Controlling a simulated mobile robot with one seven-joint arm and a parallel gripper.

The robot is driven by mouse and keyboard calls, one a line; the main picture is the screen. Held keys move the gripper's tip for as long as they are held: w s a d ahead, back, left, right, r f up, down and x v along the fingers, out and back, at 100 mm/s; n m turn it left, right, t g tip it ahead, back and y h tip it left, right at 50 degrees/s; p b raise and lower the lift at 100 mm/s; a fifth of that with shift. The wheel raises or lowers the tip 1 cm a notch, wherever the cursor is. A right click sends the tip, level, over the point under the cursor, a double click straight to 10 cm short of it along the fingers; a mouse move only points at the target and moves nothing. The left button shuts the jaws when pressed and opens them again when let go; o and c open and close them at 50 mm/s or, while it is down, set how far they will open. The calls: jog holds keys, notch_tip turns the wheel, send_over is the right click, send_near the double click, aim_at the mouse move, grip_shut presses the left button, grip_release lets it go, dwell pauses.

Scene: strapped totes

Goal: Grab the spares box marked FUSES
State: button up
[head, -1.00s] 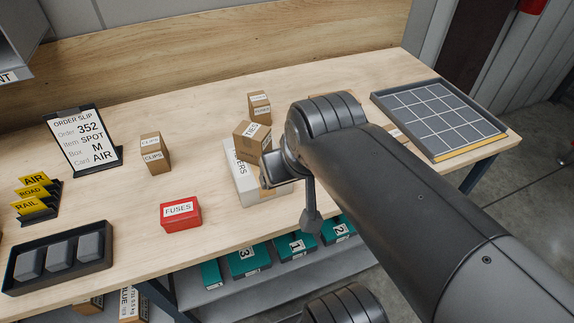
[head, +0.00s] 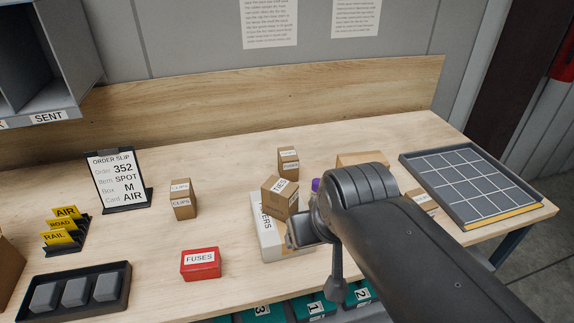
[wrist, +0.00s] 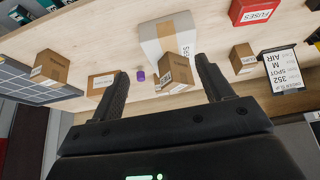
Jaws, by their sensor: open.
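The red box marked FUSES (head: 201,264) sits upright on the table near its front edge, left of my arm, in the head view. In the wrist view the red FUSES box (wrist: 253,11) shows at the top right, cut by the frame edge. My gripper (wrist: 162,68) is open and empty, its two dark fingers spread. It is well apart from the FUSES box. In the head view my own arm mostly hides the gripper.
A white carton (head: 268,232) with a brown TIES box (head: 279,197) on it stands between the FUSES box and my arm. A CLIPS box (head: 183,200), the order slip (head: 119,181) and a dark tray (head: 76,291) are left. A grid tray (head: 474,184) is right.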

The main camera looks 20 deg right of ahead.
jog(key=shift+o, duration=0.4)
jog(key=shift+w, duration=0.1)
jog(key=g, duration=0.1)
send_over(286, 155)
jog(key=s, duration=0.3)
notch_tip(286, 155, down, 7)
jog(key=shift+f, duration=0.15)
jog(key=shift+w+f, duration=0.25)
jog(key=shift+f, duration=0.25)
jog(key=x, duration=0.4)
jog(key=shift+w+f, duration=0.1)
jog(key=shift+f, duration=0.2)
jog(key=shift+d+x, duration=0.25)
jog(key=shift+x, duration=1.1)
jog(key=shift+d+x, duration=0.2)
jog(key=shift+x, duration=1.15)
jog(key=shift+r, duration=0.1)
jog(key=shift+c, duration=0.5)
